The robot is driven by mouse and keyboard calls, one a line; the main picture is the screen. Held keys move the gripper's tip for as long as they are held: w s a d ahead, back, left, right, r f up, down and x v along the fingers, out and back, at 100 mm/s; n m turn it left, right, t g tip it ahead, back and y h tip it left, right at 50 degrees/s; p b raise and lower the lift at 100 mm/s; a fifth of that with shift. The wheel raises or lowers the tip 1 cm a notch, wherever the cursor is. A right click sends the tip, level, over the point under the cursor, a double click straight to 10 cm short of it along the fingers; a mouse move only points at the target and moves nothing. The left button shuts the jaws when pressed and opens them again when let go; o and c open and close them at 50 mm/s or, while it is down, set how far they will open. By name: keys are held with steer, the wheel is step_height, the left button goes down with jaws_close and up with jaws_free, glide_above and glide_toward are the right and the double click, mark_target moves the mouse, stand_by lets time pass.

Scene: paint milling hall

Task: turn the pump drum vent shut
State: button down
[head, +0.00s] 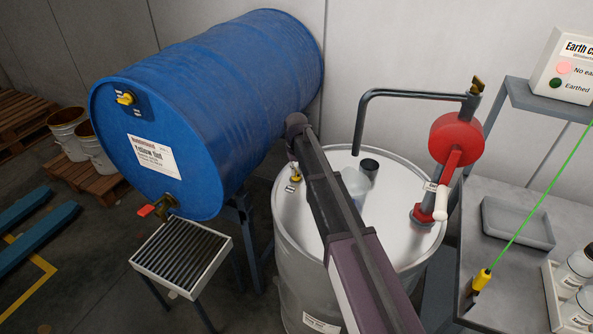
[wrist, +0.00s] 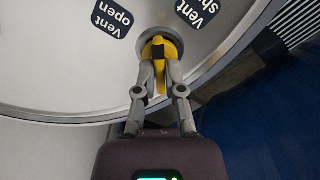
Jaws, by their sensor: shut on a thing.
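The pump drum vent (wrist: 159,50) is a small yellow handle with a dark band, set in a round grey seat near the rim of the pump drum (wrist: 60,60). In the wrist view my gripper (wrist: 160,72) is shut on the vent, one finger on each side. A "Vent open" label (wrist: 110,18) lies to its left and a "Vent shut" label (wrist: 197,11) to its right. I cannot tell which label the handle points to. In the head view the vent (head: 296,178) shows small at the left of the pale drum top (head: 325,225), beside my arm.
A blue drum (head: 230,90) lies on a stand to the left, above a slatted drip tray (head: 182,262). A red hand pump (head: 455,138) with a bent pipe (head: 415,94) rises from the pump drum. A grey bench (head: 520,255) stands at right.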

steer(key=m, duration=0.4)
steer(key=shift+s+m, duration=0.15)
steer(key=shift+m, duration=0.15)
steer(key=shift+d+m, duration=0.1)
steer(key=shift+m, duration=1.6)
steer(key=c, duration=0.7)
jaws_free()
steer(key=shift+c, duration=0.2)
steer(key=shift+n, duration=0.3)
